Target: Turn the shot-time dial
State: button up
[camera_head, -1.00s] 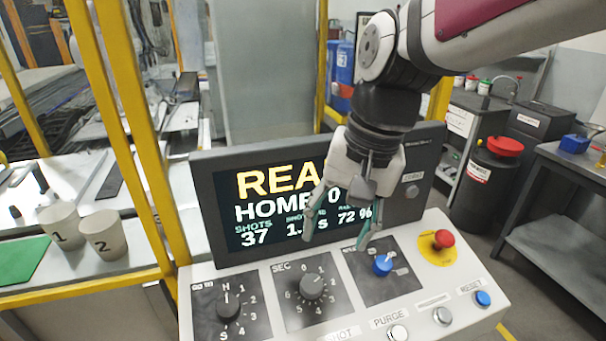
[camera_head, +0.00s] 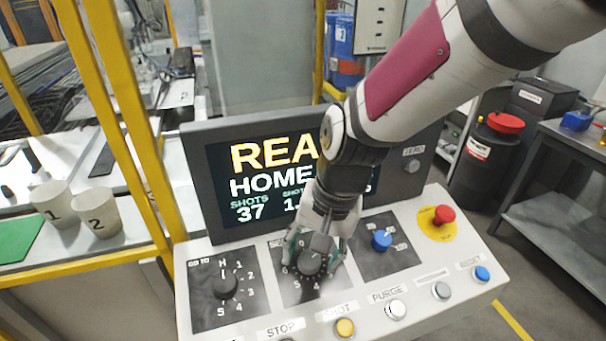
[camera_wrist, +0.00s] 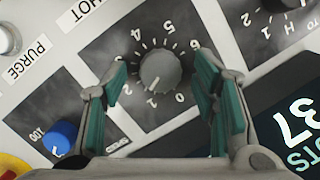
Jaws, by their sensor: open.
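The shot-time dial is a grey knob (camera_head: 309,262) on a dark plate marked SEC, the middle one of three on the sloped console. In the wrist view the same grey knob (camera_wrist: 160,72) shows with numbers around it and its pointer near the 1. My gripper (camera_head: 316,260) is open over this dial, with one teal finger to each side. In the wrist view my gripper's fingertips (camera_wrist: 160,75) straddle the knob with gaps on both sides. Whether they are down at the knob's height I cannot tell. My gripper partly hides the dial's plate in the head view.
Left of it is a black dial (camera_head: 226,285); right is a blue knob (camera_head: 381,240). A red emergency button (camera_head: 443,214) is at the far right. Push buttons, including a yellow one (camera_head: 345,328), line the front edge. The screen (camera_head: 250,185) stands close behind my gripper.

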jog(key=shift+f, duration=0.25)
jog(key=c, duration=1.2)
jog(key=shift+o, duration=0.2)
